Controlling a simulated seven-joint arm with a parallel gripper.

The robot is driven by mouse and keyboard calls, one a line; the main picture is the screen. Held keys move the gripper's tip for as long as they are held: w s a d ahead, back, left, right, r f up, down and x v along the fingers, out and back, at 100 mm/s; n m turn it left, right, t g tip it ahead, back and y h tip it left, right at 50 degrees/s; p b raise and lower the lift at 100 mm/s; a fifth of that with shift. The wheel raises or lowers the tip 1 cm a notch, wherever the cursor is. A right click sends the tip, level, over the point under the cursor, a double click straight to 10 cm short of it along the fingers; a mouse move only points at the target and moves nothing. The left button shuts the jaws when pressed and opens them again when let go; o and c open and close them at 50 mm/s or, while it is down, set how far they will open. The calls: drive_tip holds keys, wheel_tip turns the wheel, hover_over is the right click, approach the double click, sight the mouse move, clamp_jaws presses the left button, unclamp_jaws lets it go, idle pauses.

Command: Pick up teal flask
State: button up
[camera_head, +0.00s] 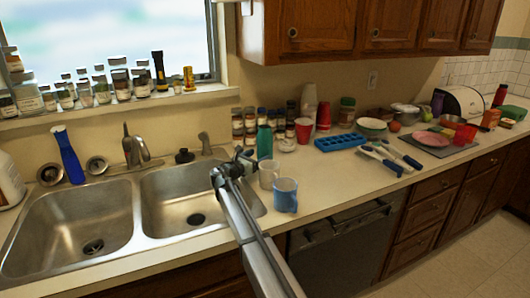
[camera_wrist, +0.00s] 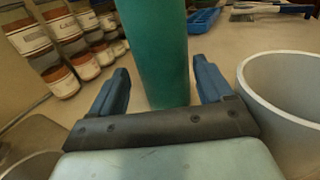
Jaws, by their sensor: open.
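The teal flask (camera_head: 264,141) stands upright on the counter to the right of the sink, in front of the spice jars. In the wrist view the flask (camera_wrist: 158,50) rises between the two blue fingers of my gripper (camera_wrist: 157,88). The fingers are open, one on each side of it, with a visible gap on both sides. The flask's top is out of the wrist view. In the head view my gripper (camera_head: 243,158) is beside the flask's lower part and hides some of it.
A white mug (camera_head: 268,174) stands close on the right; it is large in the wrist view (camera_wrist: 285,100). A blue mug (camera_head: 285,195) is nearer the counter's front edge. Spice jars (camera_head: 250,122) crowd behind. A blue ice tray (camera_head: 340,142) lies right. The double sink (camera_head: 75,225) is left.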

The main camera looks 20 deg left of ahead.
sight(260, 155)
drive_tip(key=shift+x, duration=2.35)
drive_tip(key=shift+d+r, duration=0.1)
drive_tip(key=shift+d, duration=0.05)
drive_tip(key=shift+c, duration=0.3)
drive_tip(key=c, duration=0.8)
